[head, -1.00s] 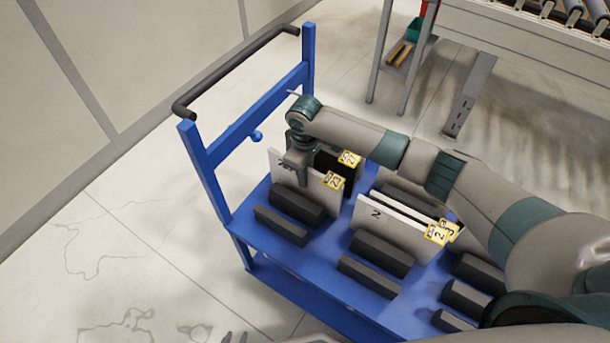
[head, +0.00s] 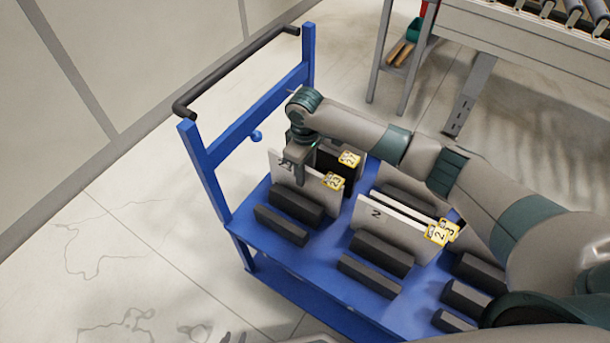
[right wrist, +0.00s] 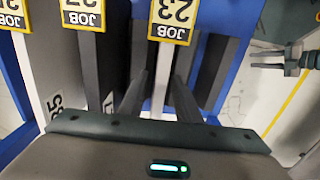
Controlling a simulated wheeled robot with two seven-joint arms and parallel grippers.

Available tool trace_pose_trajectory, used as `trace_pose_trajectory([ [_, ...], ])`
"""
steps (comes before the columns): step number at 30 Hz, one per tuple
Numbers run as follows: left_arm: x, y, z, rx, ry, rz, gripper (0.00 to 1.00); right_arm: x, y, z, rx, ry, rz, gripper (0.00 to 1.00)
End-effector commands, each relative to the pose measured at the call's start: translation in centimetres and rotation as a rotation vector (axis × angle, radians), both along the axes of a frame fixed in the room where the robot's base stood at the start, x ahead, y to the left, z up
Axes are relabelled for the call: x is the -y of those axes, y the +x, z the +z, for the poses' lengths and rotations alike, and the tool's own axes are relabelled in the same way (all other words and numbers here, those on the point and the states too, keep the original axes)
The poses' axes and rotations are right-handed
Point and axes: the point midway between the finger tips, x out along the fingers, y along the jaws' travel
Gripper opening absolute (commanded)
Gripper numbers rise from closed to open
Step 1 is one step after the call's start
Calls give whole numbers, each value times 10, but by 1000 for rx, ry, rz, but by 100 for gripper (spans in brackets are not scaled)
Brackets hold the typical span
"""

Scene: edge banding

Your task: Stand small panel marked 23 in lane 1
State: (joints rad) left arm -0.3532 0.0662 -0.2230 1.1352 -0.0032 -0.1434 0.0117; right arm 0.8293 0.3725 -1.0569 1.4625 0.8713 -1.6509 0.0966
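The small white panel with the yellow JOB 23 label (head: 333,181) stands upright on the blue cart, between dark blocks. In the right wrist view, its label (right wrist: 172,20) faces me and its thin edge runs down between my fingers. My right gripper (right wrist: 160,90) is around the panel, one finger on each side, with gaps showing beside it. In the head view, the right gripper (head: 301,172) is at the panel's upper edge. My left gripper (right wrist: 268,60) is apart from the cart, empty with fingers spread; only a bit shows at the head view's bottom edge. Lane numbers are not readable.
A dark panel labelled 27 (head: 349,159) stands just behind. Dark blocks (head: 281,226) line the blue cart (head: 238,218). A roller conveyor (head: 530,35) stands at the back right.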

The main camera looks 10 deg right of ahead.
Motion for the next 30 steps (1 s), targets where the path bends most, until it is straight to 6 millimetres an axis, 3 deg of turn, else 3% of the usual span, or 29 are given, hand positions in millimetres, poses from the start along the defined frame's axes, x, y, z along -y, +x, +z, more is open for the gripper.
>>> trace_pose_trajectory([
  [15,-2,1,-1,-16,4,4,30,-1,1,85,2,1,1,30],
  [21,-2,-1,-3,-26,6,4,30,0,0,98,0,1,0,30],
  [30,-2,-3,-3,-28,5,6,30,0,0,99,-1,1,0,30],
])
